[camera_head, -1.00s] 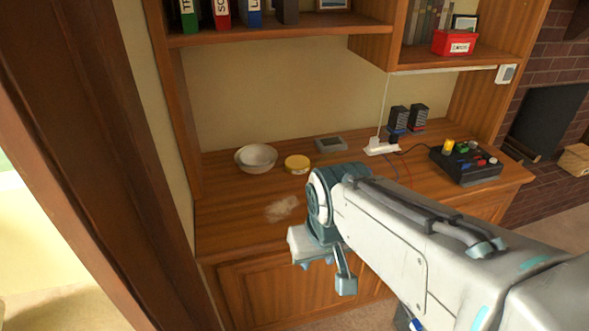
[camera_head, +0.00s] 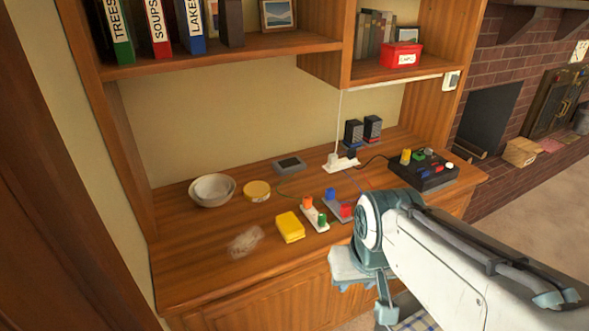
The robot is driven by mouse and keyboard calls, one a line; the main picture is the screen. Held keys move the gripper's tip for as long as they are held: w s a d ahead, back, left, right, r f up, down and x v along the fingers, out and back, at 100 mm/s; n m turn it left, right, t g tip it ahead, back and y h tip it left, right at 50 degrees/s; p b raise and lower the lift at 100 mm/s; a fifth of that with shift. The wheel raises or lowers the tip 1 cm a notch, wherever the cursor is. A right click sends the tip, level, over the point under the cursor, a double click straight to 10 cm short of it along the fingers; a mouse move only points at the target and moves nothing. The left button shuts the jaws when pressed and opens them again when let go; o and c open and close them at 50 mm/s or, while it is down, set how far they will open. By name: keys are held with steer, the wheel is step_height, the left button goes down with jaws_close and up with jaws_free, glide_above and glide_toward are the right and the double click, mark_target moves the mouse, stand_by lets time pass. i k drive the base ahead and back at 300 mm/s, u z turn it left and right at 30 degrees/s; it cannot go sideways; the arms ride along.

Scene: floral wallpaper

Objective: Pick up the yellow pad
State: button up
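The yellow pad (camera_head: 290,227) is a small, thick yellow block lying on the wooden desk top, near its front edge. A round yellow-lidded tin (camera_head: 257,191) lies behind it and to the left. My gripper (camera_head: 365,298) is in front of the desk's front edge, to the right of the pad and lower in the picture, clear of it. Its fingers hang down with a gap between them, and I see nothing held there.
Beside the pad are a white strip with coloured plugs (camera_head: 315,218) and a grey one (camera_head: 338,208). A white bowl (camera_head: 212,190), a power strip (camera_head: 341,163) and a black control box (camera_head: 423,172) stand farther back. Dust (camera_head: 245,240) lies left of the pad. Shelves (camera_head: 230,50) overhang the desk.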

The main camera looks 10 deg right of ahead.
mark_target(288, 225)
steer(key=z, duration=0.2)
steer(key=i, duration=1.1)
steer(key=u, duration=0.85)
steer(key=k, duration=1)
steer(key=u, duration=1.05)
steer(key=i, duration=0.8)
steer(key=z, duration=1)
